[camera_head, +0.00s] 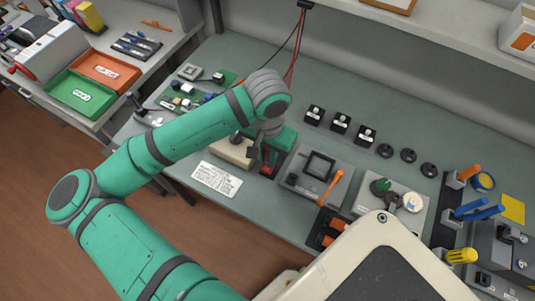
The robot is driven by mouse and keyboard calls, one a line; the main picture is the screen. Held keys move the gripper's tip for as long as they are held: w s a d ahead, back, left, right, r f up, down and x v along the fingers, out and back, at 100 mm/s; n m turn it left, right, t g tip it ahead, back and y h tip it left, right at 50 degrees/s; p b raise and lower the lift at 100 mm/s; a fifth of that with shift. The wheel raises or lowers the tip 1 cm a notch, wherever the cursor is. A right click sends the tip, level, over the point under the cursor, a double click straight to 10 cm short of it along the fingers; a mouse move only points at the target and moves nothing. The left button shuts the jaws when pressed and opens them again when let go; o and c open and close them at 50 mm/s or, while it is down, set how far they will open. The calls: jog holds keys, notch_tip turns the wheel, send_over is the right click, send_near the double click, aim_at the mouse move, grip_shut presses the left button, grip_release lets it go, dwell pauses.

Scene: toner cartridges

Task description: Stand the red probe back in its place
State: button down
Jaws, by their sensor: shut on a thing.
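My gripper (262,158) hangs at the end of my green arm, just left of the dark grey meter (317,172) on the bench. It points down and is small in the picture, partly hidden by its own wrist. A red piece, seemingly the red probe (267,170), shows at its fingertips, and the gripper is shut on it. Most of the probe is hidden, and I cannot tell whether its lower end touches anything. I cannot make out the probe's own place.
A beige block (232,151) and a white printed card (217,179) lie left of my gripper. Several black switch blocks (340,123) line the back. Red and black cables (296,48) hang above the bench.

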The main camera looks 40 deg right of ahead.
aim_at(267, 162)
jog(key=shift+f, duration=1.9)
dwell(1.3)
jog(key=c, duration=1.6)
grip_release()
notch_tip(267, 162, up, 11)
jog(key=shift+f, duration=0.1)
